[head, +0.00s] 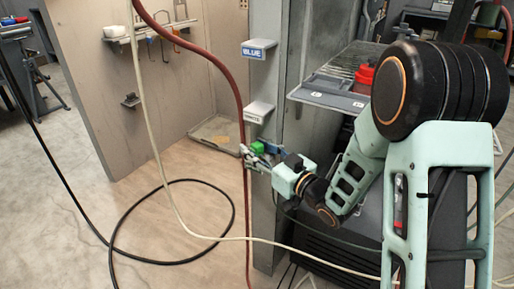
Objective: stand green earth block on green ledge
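A small bright green block (257,147) shows right at the tip of my gripper (249,154), low on the grey upright panel. My arm reaches in from the right. The fingers are small and partly hidden, so I cannot tell whether they are closed on the block or only beside it. A ledge labelled BLUE (258,50) sticks out near the top of the panel. A second pale ledge (258,110) sits below it, with a label too small to read. No ledge readable as green shows; the area behind the block and gripper is partly hidden.
A dark red hose (238,95) and a pale hose (146,110) hang left of the ledges, the red one close to my gripper. A grey shelf (330,95) with a red container (363,78) stands right. A black hose (190,239) loops on the floor.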

